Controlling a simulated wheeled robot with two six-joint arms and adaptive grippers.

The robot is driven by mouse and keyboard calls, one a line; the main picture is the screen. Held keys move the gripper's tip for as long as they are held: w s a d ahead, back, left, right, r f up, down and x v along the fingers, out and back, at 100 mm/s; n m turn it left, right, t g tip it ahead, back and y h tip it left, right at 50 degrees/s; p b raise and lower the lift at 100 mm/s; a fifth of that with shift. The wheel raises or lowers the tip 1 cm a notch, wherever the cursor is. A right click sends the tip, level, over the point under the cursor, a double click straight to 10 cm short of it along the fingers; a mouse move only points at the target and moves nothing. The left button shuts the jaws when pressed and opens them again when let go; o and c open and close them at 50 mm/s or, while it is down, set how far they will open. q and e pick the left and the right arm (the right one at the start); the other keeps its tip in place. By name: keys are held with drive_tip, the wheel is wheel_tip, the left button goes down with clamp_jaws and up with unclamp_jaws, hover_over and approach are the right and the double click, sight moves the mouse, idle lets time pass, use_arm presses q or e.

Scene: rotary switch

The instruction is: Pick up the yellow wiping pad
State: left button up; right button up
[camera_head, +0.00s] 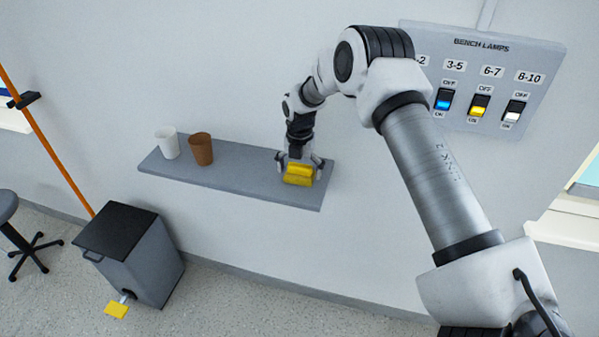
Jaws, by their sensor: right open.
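The yellow wiping pad (298,175) lies on the right part of a grey wall shelf (230,183). My right gripper (300,168) reaches down over the pad with its fingers apart, one on each side of it. The gripper is open; I cannot tell whether a finger touches the pad. My left gripper is not in view.
A white cup (167,143) and a brown cup (201,149) stand on the shelf's left part. A switch panel (482,75) labelled "BENCH LAMPS" is on the wall at the upper right. A grey pedal bin (140,262) and a stool (22,240) stand on the floor.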

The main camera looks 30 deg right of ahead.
sight(299, 165)
drive_tip(key=shift+s, duration=0.1)
drive_tip(key=c, duration=0.9)
drive_tip(key=shift+r+b, duration=0.5)
wheel_tip(299, 165, up, 2)
drive_tip(key=shift+r+b, duration=0.1)
drive_tip(key=shift+b, duration=0.55)
drive_tip(key=s+a+b, duration=0.1)
drive_tip(key=s+a, duration=0.1)
drive_tip(key=a, duration=0.2)
drive_tip(key=s+a+r+b, duration=0.1)
drive_tip(key=s+a+b, duration=0.1)
drive_tip(key=a, duration=0.3)
drive_tip(key=s+a+b, duration=0.1)
drive_tip(key=s+a, duration=0.3)
drive_tip(key=shift+s+a+r+b, duration=0.15)
drive_tip(key=shift+a+r+b, duration=0.2)
drive_tip(key=shift+r, duration=0.05)
